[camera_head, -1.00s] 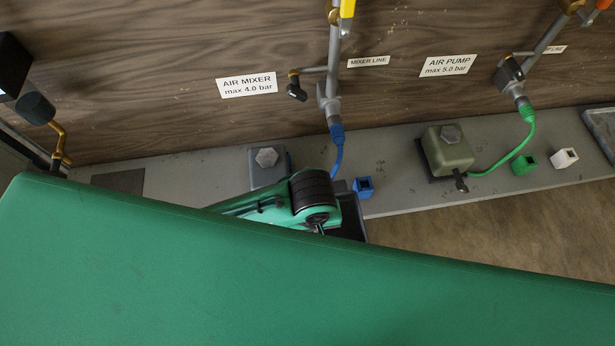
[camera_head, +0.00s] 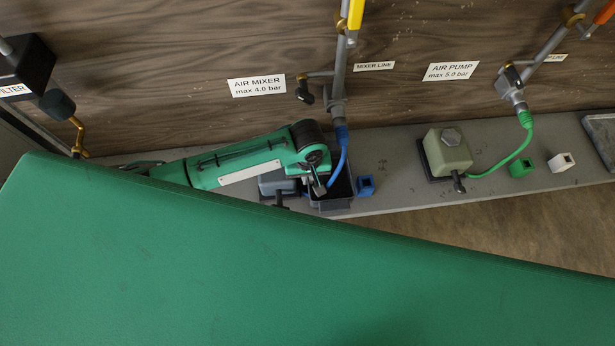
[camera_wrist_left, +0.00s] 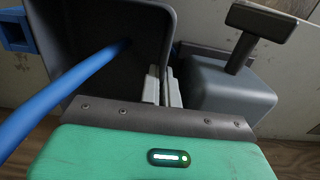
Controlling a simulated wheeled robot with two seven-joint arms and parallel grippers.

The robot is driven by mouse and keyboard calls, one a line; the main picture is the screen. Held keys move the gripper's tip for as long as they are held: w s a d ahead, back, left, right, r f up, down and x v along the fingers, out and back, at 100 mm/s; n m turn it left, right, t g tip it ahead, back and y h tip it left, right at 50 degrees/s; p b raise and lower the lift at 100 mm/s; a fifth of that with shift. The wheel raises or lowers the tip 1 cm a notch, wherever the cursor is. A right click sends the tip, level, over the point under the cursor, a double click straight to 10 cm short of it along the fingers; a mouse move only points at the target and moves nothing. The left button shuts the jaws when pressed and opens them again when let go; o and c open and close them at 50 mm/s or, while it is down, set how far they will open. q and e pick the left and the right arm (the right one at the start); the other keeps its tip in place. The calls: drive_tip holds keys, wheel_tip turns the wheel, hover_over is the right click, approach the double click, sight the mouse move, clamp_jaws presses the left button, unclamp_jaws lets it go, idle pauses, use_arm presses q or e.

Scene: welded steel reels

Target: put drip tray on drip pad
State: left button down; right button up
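The drip tray (camera_head: 333,207) is a dark, open box at the front edge of the grey bench, left of a small blue block. In the left wrist view, its dark inside (camera_wrist_left: 110,70) fills the upper left. My left gripper (camera_head: 318,186) is at the tray's left side. In the wrist view, the fingers (camera_wrist_left: 164,88) are close together, one on each side of the tray's wall, and look shut on it. The drip pad cannot be made out for certain now; my left arm and the green foreground cover the bench's left part. My right gripper is not in view.
A blue hose (camera_head: 345,158) hangs into the tray's outline. A grey valve box (camera_head: 277,183) stands close left of the tray. The blue block (camera_head: 365,185) is close right. A greenish box (camera_head: 447,152) with a green hose stands farther right.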

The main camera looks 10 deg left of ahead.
use_arm(q)
drive_tip(key=shift+w+a+f+p, duration=0.15)
drive_tip(key=shift+f+p, duration=0.35)
drive_tip(key=shift+f, duration=0.8)
drive_tip(key=shift+f, duration=0.1)
drive_tip(key=c, duration=1.6)
unclamp_jaws()
drive_tip(key=shift+c, duration=0.2)
